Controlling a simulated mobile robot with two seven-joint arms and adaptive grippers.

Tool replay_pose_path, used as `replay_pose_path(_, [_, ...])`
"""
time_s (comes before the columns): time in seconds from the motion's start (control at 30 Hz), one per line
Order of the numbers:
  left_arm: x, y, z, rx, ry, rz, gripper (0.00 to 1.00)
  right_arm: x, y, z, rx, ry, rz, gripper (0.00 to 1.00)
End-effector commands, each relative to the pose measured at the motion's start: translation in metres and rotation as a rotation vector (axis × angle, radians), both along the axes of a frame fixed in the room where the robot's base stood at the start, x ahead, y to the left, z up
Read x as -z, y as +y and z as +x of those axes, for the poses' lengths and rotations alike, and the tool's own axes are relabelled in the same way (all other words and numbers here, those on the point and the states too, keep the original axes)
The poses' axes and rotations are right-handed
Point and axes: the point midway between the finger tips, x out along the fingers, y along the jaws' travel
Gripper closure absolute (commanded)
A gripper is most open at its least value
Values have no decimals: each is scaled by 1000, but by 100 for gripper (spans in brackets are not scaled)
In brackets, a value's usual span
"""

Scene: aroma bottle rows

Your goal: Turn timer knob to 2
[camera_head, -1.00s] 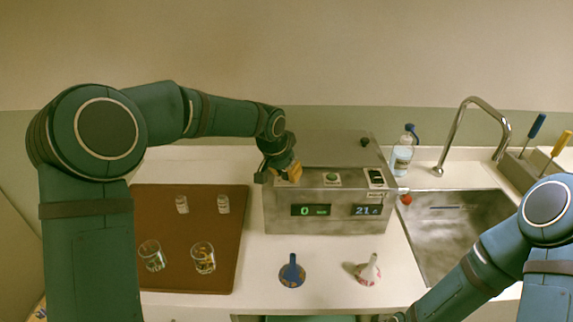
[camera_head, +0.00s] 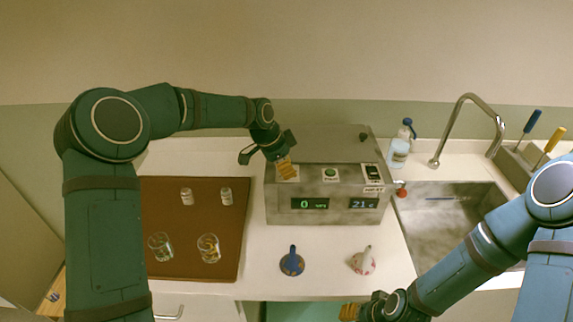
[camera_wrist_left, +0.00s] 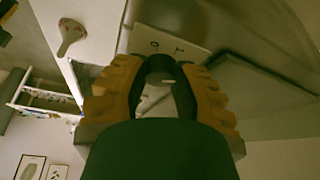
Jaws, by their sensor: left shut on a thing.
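A grey metal machine (camera_head: 285,215) stands at the back of the white counter. Its left display (camera_head: 310,204) reads 0 in green and its right display (camera_head: 363,204) reads 21. My left gripper (camera_head: 287,170) is over the machine's top left, at a white dial plate. In the left wrist view its yellow ribbed fingers (camera_wrist_left: 160,80) are shut on the dark timer knob (camera_wrist_left: 160,64), mostly hidden between them. The dial plate (camera_wrist_left: 172,44) shows behind, with marks partly covered. My right gripper (camera_head: 360,311) is low at the bottom edge, partly cut off.
A green button (camera_head: 330,173) and a switch (camera_head: 372,172) sit right of the knob. A brown tray (camera_head: 218,265) with glasses and small bottles lies left. The sink (camera_head: 440,240) is right.

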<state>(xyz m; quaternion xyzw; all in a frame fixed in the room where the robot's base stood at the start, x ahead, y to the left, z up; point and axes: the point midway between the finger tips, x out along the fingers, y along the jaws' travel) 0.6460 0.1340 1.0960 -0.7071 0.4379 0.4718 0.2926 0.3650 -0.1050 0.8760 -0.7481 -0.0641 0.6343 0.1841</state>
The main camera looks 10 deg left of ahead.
Motion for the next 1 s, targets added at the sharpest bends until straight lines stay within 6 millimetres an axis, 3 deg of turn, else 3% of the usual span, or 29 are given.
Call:
replay_pose_path(0.5, [1,0,-1,21,3,1,100,-1,0,0,1,0,0,53])
replay_pose_path(0.53, [1,0,-1,21,3,1,67,-1,0,0,1,0,0,53])
replay_pose_path(0.6, [1,0,-1,21,3,1,42,-1,0,0,1,0,0,53])
replay_pose_path(0.63, [1,0,-1,21,3,1,39,-1,0,0,1,0,0,53])
replay_pose_path(1.0, [-3,2,0,21,1,1,39,-1,0,0,1,0,0,53])
